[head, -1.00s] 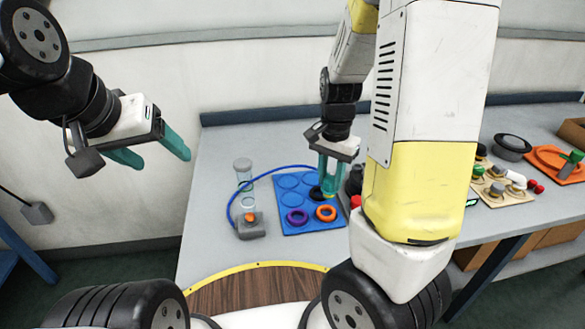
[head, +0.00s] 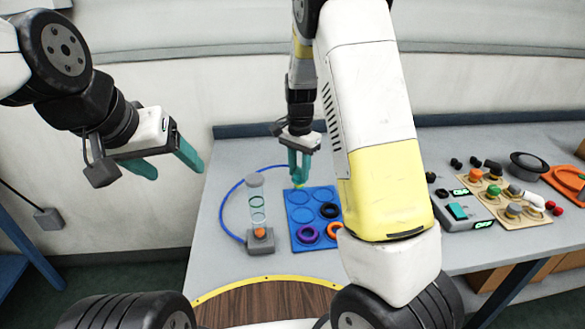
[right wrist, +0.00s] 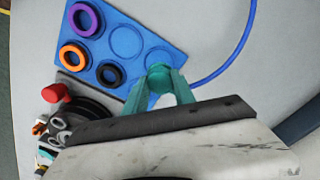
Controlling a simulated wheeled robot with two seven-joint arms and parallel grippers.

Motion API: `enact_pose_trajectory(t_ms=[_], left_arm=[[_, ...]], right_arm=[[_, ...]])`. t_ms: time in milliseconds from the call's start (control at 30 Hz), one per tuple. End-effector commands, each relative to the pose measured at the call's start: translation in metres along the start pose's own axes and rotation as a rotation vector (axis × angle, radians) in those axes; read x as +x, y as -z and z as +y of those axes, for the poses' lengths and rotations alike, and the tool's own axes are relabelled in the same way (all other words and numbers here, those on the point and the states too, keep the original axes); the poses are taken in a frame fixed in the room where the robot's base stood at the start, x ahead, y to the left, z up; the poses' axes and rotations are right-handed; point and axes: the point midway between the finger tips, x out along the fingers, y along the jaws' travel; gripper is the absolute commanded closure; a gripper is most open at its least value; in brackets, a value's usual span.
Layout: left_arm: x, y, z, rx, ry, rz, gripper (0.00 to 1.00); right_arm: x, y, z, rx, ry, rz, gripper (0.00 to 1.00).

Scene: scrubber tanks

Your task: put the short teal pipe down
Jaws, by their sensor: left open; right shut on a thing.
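My right gripper (head: 299,172) points down at the far left corner of the blue mat in the head view. In the right wrist view my right gripper (right wrist: 160,85) is shut on a short teal piece, the short teal pipe (right wrist: 160,70), seen end-on between the fingertips. The fingers are a similar teal and hide much of it. A small yellow part shows just under the fingertips in the head view. I cannot tell whether the pipe touches the mat or table. My left gripper (head: 166,163) is open and empty, in the air left of the table.
The blue mat (head: 296,240) has round marks and holds purple (head: 309,235), orange (head: 334,229) and black rings (right wrist: 110,73). Left of it stands a clear tube (head: 257,205) on a grey base with a blue hose. A control box (head: 464,213) and knob board lie right.

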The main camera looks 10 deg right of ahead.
Motion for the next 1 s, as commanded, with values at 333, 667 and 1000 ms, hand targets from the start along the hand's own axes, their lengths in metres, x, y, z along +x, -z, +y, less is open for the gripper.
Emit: enact_pose_trajectory(t_ms=[333, 667, 1000], left_arm=[[0.000, 0.000, 0.000, 0.000, 0.000, 0.000, 0.31], [0.000, 0.000, 0.000, 0.000, 0.000, 0.000, 0.31], [0.000, 0.000, 0.000, 0.000, 0.000, 0.000, 0.31]], right_arm=[[0.035, 0.000, 0.001, 0.000, -0.001, 0.000, 1.00], [0.038, 0.000, 0.001, 0.000, -0.001, 0.000, 0.53], [0.037, 0.000, 0.001, 0.000, -0.001, 0.000, 0.47]])
